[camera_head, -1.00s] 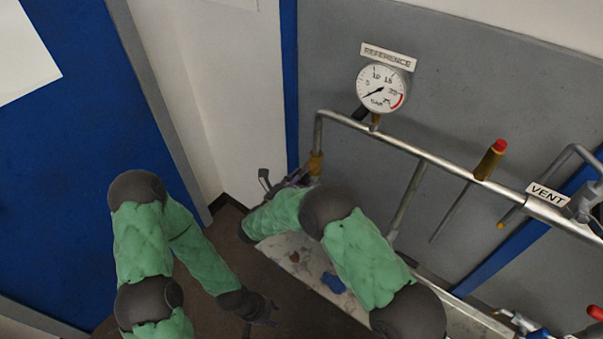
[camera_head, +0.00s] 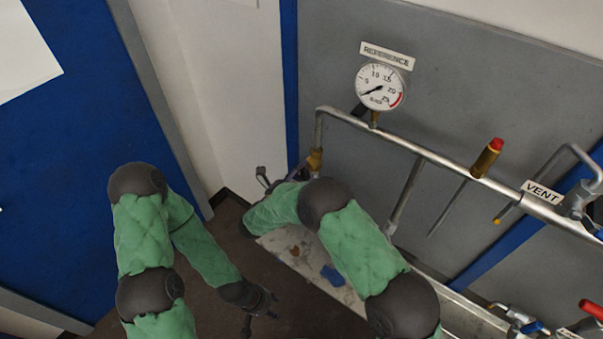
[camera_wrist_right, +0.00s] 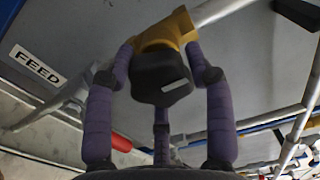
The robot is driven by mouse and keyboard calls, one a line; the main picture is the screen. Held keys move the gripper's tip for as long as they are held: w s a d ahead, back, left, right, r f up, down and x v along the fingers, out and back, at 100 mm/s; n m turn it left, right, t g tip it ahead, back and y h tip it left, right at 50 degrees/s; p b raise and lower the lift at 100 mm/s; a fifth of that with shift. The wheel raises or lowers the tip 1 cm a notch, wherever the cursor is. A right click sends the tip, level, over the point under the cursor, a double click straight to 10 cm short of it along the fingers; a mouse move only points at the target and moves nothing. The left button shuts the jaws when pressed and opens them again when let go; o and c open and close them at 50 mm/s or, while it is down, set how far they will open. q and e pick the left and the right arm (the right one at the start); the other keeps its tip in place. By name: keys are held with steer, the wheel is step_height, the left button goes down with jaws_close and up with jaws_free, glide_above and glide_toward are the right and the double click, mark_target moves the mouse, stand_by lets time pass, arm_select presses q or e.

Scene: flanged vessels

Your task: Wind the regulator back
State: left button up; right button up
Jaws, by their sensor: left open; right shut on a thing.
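The regulator shows in the right wrist view as a brass body (camera_wrist_right: 172,30) on a pipe, with a black knob (camera_wrist_right: 162,80) bearing a pale mark. My right gripper (camera_wrist_right: 168,74) has its purple fingers on both sides of the knob and is shut on it. In the head view the brass body (camera_head: 315,160) sits at the pipe's left end; my right arm hides the knob. The reference gauge (camera_head: 379,86) has its needle pointing lower left, near the low end. My left gripper (camera_head: 262,310) is open and empty, low over the floor.
The pipe rail (camera_head: 430,157) runs right along the grey panel, past a red-tipped brass fitting (camera_head: 487,158) and the VENT label (camera_head: 543,192). A pale shelf (camera_head: 300,250) lies below my right arm. A FEED label (camera_wrist_right: 38,66) shows in the wrist view.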

steer(key=o, duration=1.2)
steer(key=shift+s, duration=0.1)
steer(key=v, duration=0.7)
steer(key=shift+s+a, duration=0.1)
steer(key=shift+a, duration=0.05)
